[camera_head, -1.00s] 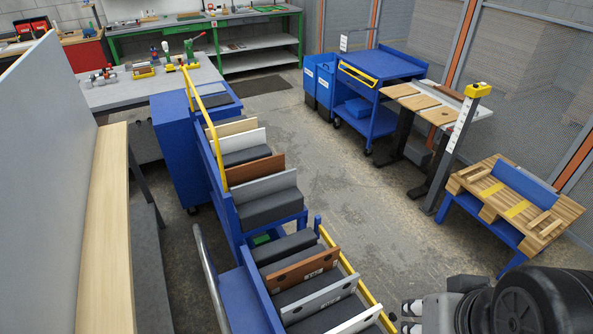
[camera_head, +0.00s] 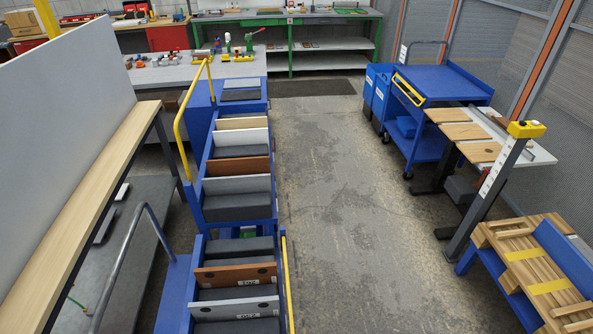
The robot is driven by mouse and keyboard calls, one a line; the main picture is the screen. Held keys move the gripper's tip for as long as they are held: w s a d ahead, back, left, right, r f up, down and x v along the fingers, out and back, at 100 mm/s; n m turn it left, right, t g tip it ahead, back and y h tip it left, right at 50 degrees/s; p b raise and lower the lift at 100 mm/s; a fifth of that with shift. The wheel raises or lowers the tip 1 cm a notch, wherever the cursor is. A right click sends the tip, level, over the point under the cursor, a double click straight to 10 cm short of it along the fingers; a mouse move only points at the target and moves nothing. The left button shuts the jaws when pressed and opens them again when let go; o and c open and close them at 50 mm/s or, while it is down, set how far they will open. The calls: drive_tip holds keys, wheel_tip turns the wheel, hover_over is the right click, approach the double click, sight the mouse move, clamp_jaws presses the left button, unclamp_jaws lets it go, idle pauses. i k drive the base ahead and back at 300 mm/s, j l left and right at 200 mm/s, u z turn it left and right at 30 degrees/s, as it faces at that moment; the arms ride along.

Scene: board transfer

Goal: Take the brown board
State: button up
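A brown board (camera_head: 236,275) stands upright in the near blue cart (camera_head: 176,296), with dark marks and a label on its face. Dark grey blocks lie in front of and behind it. Another brown board (camera_head: 238,166) stands in the blue cart behind (camera_head: 212,150), between a white board (camera_head: 240,137) and a grey board (camera_head: 236,186). My gripper is not in view.
A grey board (camera_head: 236,308) stands nearest me in the near cart. A yellow rail (camera_head: 288,285) runs along its right side. Clear floor (camera_head: 350,220) lies to the right. A pallet table (camera_head: 530,260) and a wooden-topped table (camera_head: 475,135) stand at right.

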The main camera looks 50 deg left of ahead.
sight(252, 165)
drive_tip(key=i+u, duration=0.5)
drive_tip(key=i+l+u, duration=0.15)
drive_tip(key=i+u, duration=0.3)
drive_tip(key=i+l+u, duration=0.3)
drive_tip(key=i+u, duration=0.2)
drive_tip(key=i+j+u, duration=0.15)
drive_tip(key=i+u, duration=0.25)
drive_tip(key=i, duration=0.25)
drive_tip(key=i+l+u, duration=0.1)
drive_tip(key=i+u, duration=0.3)
drive_tip(key=i, duration=0.25)
drive_tip(key=i+l+u, duration=0.25)
drive_tip(key=i+u, duration=0.15)
drive_tip(key=i, duration=0.2)
drive_tip(key=i+j+u, duration=0.15)
drive_tip(key=i+u, duration=0.25)
drive_tip(key=i+j+u, duration=0.1)
drive_tip(key=u, duration=0.3)
drive_tip(key=i+l+u, duration=0.1)
drive_tip(key=i+u, duration=0.3)
